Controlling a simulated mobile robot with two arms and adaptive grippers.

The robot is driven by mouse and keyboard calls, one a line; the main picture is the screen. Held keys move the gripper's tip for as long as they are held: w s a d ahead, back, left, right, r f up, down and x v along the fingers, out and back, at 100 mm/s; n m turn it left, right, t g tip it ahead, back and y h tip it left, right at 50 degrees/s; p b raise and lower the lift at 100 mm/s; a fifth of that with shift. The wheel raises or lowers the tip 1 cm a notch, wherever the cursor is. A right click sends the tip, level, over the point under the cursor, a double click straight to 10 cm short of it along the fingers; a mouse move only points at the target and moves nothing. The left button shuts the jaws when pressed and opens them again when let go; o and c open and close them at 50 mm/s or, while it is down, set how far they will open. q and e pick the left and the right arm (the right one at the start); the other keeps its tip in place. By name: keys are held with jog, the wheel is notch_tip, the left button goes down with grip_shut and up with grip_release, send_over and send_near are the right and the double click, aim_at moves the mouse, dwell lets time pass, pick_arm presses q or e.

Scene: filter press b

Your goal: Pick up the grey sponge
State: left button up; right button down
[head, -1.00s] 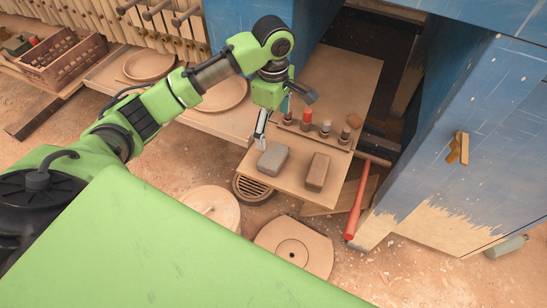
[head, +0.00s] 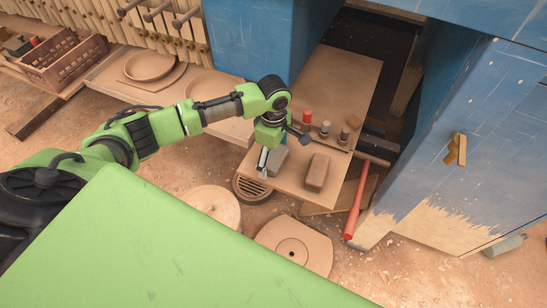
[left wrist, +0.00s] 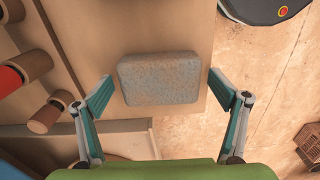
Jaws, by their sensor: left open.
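The grey sponge (left wrist: 160,78) is a speckled rounded block lying flat on a wooden board (left wrist: 100,30). In the head view the sponge (head: 280,158) is partly hidden behind my left gripper (head: 264,172). In the left wrist view my left gripper (left wrist: 164,92) is open, with one finger to the left of the sponge and one to the right. Gaps show between the fingers and the sponge sides. I do not see my right gripper.
A brown block (head: 317,172) lies on the board right of the sponge. Several small capped bottles (head: 325,130) stand in a row behind. A red-handled hammer (head: 356,208) leans at the board's right edge. Blue cabinet walls (head: 250,45) rise on both sides.

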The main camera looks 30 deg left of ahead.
aim_at(274, 155)
pick_arm(q)
jog(key=shift+c, duration=0.4)
jog(key=c, duration=1)
jog(key=shift+r, duration=0.45)
notch_tip(274, 155, up, 2)
jog(key=shift+d+r+b, duration=0.1)
jog(key=shift+r+b, duration=0.1)
jog(key=shift+b, duration=0.15)
jog(key=shift+s+d+r, duration=1.25)
jog(key=shift+d+r, duration=0.35)
jog(key=shift+d, duration=0.35)
jog(key=shift+s+d+r, duration=1.3)
jog(key=shift+d+r, duration=0.35)
jog(key=shift+d, duration=0.25)
jog(key=shift+s+d+r, duration=1.25)
jog(key=shift+d+r, duration=0.35)
jog(key=shift+d, duration=0.35)
